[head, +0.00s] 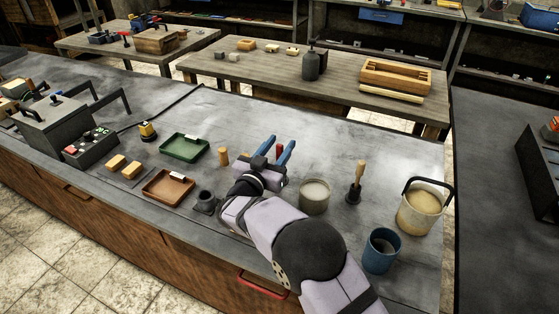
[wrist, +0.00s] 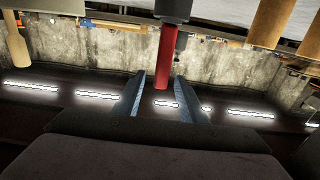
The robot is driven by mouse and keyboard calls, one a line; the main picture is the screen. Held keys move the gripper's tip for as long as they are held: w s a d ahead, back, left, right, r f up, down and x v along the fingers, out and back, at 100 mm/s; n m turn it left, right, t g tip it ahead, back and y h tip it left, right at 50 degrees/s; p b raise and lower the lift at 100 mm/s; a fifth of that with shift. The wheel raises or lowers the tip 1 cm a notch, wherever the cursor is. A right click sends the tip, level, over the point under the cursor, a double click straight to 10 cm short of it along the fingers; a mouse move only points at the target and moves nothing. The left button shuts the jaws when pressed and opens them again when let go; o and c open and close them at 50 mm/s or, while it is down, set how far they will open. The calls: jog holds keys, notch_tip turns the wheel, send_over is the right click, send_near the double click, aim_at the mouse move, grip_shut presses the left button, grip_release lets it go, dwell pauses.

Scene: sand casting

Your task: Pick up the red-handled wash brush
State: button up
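The red-handled wash brush shows in the wrist view as a red handle (wrist: 166,58) coming out of a dark piece (wrist: 172,8) at the top edge. In the head view only a small red part (head: 279,149) shows between the fingers; my gripper and arm hide the rest. My gripper (head: 280,142) is open, with its two blue fingers on either side of the handle. In the wrist view my gripper (wrist: 160,88) has the handle's end between its fingertips, with a visible gap on each side.
A pale pot (head: 314,195), a wooden-handled tool (head: 359,174) upright in a dark holder, a blue cup (head: 381,251) and a bucket (head: 422,210) stand to the right. A wooden peg (head: 223,156), a dark pot (head: 205,202) and green (head: 184,147) and brown (head: 168,187) trays are left.

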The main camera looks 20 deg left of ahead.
jog(key=shift+w, duration=0.15)
grip_shut()
jog(key=shift+r, duration=0.1)
notch_tip(320, 180, up, 10)
jog(key=shift+f, duration=0.1)
dwell(0.5)
jog(key=c, duration=0.7)
grip_release()
grip_shut()
